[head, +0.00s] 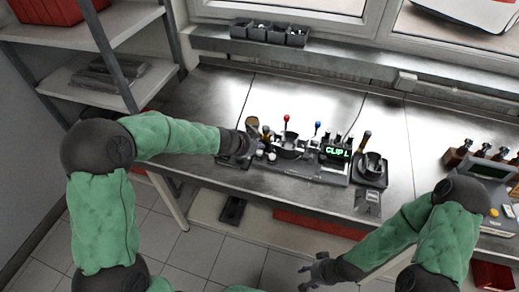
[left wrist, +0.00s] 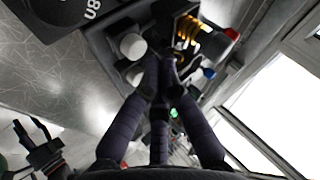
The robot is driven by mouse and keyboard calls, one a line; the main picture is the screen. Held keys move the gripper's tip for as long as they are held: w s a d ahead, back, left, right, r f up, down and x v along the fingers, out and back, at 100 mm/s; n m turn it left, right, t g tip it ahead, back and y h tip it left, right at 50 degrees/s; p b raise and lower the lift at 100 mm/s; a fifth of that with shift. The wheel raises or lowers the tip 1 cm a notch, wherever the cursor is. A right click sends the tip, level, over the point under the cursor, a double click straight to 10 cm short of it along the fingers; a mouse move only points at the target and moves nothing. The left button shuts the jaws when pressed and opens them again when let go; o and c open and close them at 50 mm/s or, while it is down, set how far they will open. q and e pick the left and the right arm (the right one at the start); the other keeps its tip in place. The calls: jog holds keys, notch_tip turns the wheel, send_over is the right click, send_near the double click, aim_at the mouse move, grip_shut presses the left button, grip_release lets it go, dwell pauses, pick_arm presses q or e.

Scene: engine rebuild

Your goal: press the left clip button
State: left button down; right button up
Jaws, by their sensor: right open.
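A dark device (head: 300,168) with several knobs and levers stands on the steel workbench. Its small green-lit display (head: 338,153) reads "CLIP L". My left gripper (head: 247,147) is at the device's left end. In the left wrist view its dark fingers (left wrist: 166,65) come together at the tips, with nothing seen between them. A round white button (left wrist: 132,46) is just left of the fingertips, seemingly apart from them. Which button is the left clip button I cannot tell. My right gripper (head: 320,272) is open and empty, low in front of the bench.
A red-topped lever (head: 286,118) and a blue-topped lever (head: 317,126) rise from the device. A black bin row (head: 270,32) sits on the back ledge. Another unit with a screen (head: 487,170) stands at the right. The bench behind the device is clear.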

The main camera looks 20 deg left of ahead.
aim_at(258, 153)
pick_arm(q)
notch_tip(258, 153, up, 5)
jog(key=p, duration=0.5)
dwell(0.4)
jog(key=shift+f, duration=0.1)
dwell(0.7)
